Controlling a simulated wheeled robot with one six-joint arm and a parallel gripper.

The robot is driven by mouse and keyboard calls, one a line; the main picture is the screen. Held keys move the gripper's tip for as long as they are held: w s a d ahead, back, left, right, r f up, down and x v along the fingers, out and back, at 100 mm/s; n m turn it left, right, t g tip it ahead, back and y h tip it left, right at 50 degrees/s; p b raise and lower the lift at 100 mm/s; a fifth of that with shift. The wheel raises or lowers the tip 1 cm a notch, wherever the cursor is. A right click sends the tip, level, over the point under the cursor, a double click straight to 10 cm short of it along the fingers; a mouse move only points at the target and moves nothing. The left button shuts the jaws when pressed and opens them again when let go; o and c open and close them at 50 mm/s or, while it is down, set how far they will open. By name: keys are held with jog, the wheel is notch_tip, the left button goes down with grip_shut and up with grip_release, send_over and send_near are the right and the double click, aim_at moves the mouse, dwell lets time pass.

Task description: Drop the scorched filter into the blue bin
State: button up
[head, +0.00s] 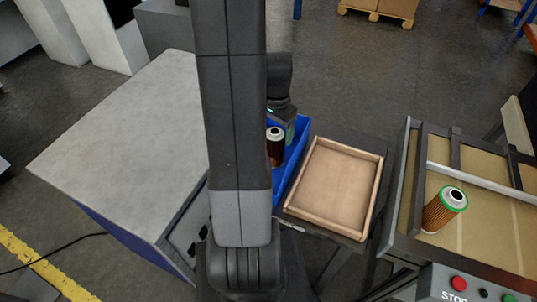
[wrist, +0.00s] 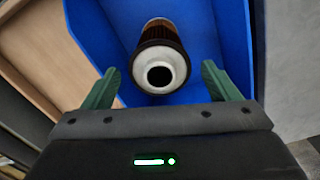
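The scorched filter (head: 275,152) has a dark brown body and a pale end cap with a black hole. In the head view it shows within the outline of the blue bin (head: 294,160), partly behind my arm. In the wrist view the filter (wrist: 161,62) has its pale end towards me, with the blue bin (wrist: 228,30) around and behind it. My gripper (wrist: 161,74) is open, its green fingers apart with a gap on each side of the filter. I cannot tell whether the filter touches the bin's floor. The gripper (head: 288,128) is partly hidden in the head view.
An empty wooden tray (head: 334,187) is right of the bin. Another filter (head: 444,209), orange-brown with a green-rimmed cap, stands on the conveyor (head: 479,230) at the right. A grey-topped cabinet (head: 130,140) fills the left. A control box (head: 470,288) is at the lower right.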

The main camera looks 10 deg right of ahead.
jog(key=shift+r, duration=0.1)
notch_tip(320, 180, up, 14)
jog(key=shift+f+b, duration=0.2)
jog(key=shift+b, duration=0.15)
dwell(0.4)
jog(key=shift+f, duration=0.15)
notch_tip(320, 180, down, 13)
jog(key=shift+f+p, duration=0.1)
jog(key=shift+p, duration=0.55)
jog(key=shift+r+p, duration=1.35)
jog(key=shift+r, duration=0.7)
